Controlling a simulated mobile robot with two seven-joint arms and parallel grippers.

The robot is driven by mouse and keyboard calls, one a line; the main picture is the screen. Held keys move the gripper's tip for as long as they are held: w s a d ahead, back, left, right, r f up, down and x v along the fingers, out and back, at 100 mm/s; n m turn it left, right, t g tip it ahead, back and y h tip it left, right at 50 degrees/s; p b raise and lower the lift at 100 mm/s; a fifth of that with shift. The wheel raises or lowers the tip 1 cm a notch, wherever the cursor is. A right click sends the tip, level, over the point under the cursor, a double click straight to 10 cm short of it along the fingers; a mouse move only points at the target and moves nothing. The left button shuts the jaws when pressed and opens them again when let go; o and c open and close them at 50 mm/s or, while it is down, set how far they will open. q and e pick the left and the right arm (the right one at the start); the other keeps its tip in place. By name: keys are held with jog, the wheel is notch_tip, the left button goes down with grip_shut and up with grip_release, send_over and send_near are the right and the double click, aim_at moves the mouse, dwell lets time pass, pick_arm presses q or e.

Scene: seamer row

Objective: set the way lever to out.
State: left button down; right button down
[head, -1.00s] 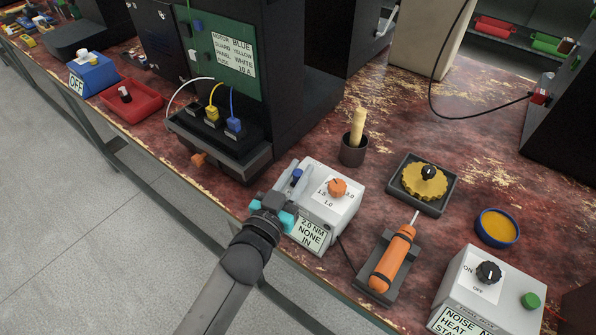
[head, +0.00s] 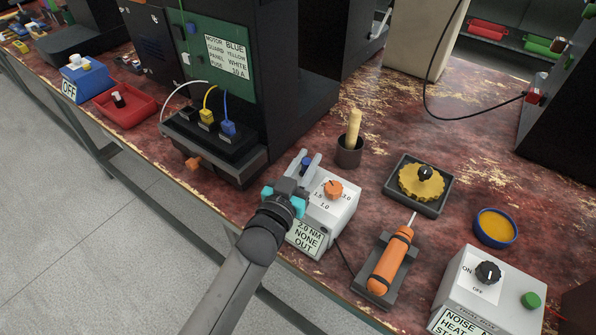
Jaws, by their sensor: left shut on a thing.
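The white control box (head: 345,209) stands near the table's front edge. It has an orange dial (head: 333,188) on top, and its front label (head: 306,238) reads "2.0 NM NONE OUT". The way lever, with a blue tip (head: 306,164), stands at the box's left side. My left gripper (head: 299,176) reaches in from the lower left and is shut on the lever, its grey fingers beside the blue tip. The gripper hides the lever's lower part. My right gripper does not show.
An orange screwdriver (head: 389,262) lies in a dark cradle right of the box. A dark cup (head: 349,152) with a wooden handle stands behind it. A yellow gear (head: 420,184) sits on a dark tray. A second white box (head: 470,305) stands at lower right.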

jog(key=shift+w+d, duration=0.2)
pick_arm(q)
jog(key=c, duration=0.9)
grip_release()
jog(key=shift+w+d, duration=0.15)
jog(key=shift+o, duration=1.1)
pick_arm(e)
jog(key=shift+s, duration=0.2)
pick_arm(q)
jog(key=shift+s+a, duration=0.25)
jog(key=shift+s, duration=0.15)
jog(key=p+v, duration=0.3)
jog(key=v, duration=1.1)
jog(key=shift+s, duration=0.2)
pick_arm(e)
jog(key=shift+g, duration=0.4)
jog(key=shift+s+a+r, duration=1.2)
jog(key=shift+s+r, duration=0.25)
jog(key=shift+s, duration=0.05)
